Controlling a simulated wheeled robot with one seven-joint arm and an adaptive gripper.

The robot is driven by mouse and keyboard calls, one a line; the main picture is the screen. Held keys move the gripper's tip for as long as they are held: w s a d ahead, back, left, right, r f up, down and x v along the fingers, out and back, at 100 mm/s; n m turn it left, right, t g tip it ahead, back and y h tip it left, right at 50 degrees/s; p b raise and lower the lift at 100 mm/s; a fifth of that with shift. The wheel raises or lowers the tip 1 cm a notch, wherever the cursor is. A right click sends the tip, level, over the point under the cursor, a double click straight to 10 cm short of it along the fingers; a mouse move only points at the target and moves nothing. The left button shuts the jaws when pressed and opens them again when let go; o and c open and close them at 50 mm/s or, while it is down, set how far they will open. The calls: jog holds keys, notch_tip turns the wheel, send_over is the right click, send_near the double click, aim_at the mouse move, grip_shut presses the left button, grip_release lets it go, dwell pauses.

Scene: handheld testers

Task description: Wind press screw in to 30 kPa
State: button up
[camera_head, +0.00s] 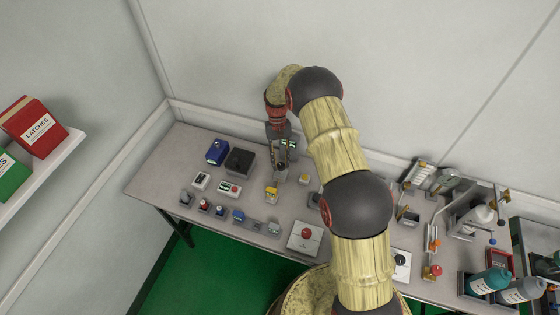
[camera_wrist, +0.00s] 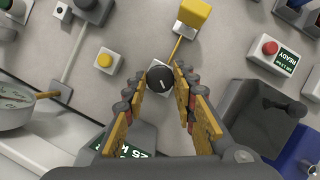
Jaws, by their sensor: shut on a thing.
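A black round knob (camera_wrist: 160,78) with a short pale mark on its top sits between my fingertips in the wrist view. It appears to be the press screw's knob. My gripper (camera_wrist: 160,82) is shut on it, one yellow-padded finger on each side. In the head view my gripper (camera_head: 279,172) reaches down to the bench near its back wall, and the knob is hard to make out there. A round dial gauge (camera_wrist: 14,106) is cut off at the wrist view's left edge. A device with a green label (camera_wrist: 130,151) is partly hidden by my left finger; its reading is not clear.
A yellow block (camera_wrist: 193,13) and a yellow button box (camera_wrist: 104,61) stand close to the knob. A READY box (camera_wrist: 272,52), a dark grey box (camera_wrist: 235,103) and a blue tester (camera_head: 217,152) are nearby. Small testers line the front of the bench (camera_head: 155,178).

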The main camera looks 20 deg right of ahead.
aim_at(282, 164)
jog(key=m, duration=0.2)
jog(key=m+t+y, duration=0.1)
jog(key=m, duration=0.1)
jog(key=shift+d+r+m+y+p, duration=0.2)
jog(key=shift+m+y+p, duration=0.1)
jog(key=shift+p, duration=0.1)
jog(key=shift+d+f+m+t+y+p, duration=0.1)
jog(key=shift+m+t+y+p, duration=0.2)
jog(key=shift+m, duration=1)
jog(key=shift+m+t+y+p, duration=0.2)
jog(key=shift+m+t+y, duration=0.15)
jog(key=shift+m, duration=0.95)
jog(key=o, duration=1.1)
jog(key=shift+s, duration=0.15)
notch_tip(282, 164, up, 10)
jog(key=shift+f, duration=0.1)
